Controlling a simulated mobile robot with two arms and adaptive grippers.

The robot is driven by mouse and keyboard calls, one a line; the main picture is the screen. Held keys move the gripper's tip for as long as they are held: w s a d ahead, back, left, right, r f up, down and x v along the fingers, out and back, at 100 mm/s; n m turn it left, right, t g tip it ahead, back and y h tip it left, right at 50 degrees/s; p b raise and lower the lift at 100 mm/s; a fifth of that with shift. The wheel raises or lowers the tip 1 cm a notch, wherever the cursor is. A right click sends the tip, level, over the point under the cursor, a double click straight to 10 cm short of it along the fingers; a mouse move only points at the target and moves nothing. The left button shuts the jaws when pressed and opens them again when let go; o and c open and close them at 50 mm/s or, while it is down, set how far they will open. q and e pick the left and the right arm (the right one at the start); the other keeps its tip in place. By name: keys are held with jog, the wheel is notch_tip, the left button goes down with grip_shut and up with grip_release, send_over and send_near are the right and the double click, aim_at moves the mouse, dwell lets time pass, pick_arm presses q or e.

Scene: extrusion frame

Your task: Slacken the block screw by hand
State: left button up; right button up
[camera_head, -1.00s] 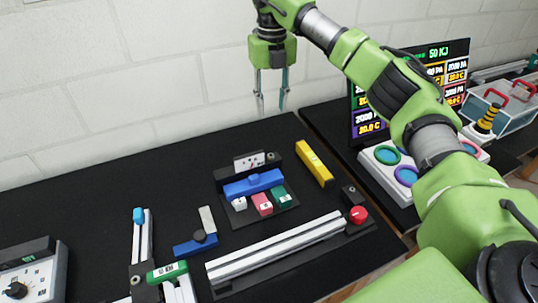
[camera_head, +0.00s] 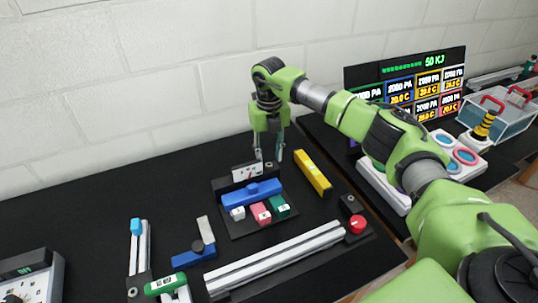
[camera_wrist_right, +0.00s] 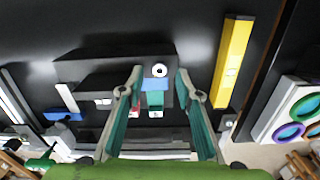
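A black block with a white gauge plate (camera_head: 247,171) stands at the back of a small black fixture. A round white ring with a dark centre, perhaps the screw head (camera_wrist_right: 159,71), shows on the block in the right wrist view. In front lie a blue bar (camera_head: 252,192) and white, pink and green blocks (camera_head: 260,213). My right gripper (camera_head: 268,156) points down just above the block's right end. In the right wrist view its fingers are apart with nothing held between them, and the ring lies between their tips. My left gripper is not in view.
A yellow bar (camera_head: 312,172) lies close to the right of the fixture. The black table's back left is clear.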

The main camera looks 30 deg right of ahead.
aim_at(269, 165)
jog(key=shift+f, duration=1.15)
grip_shut()
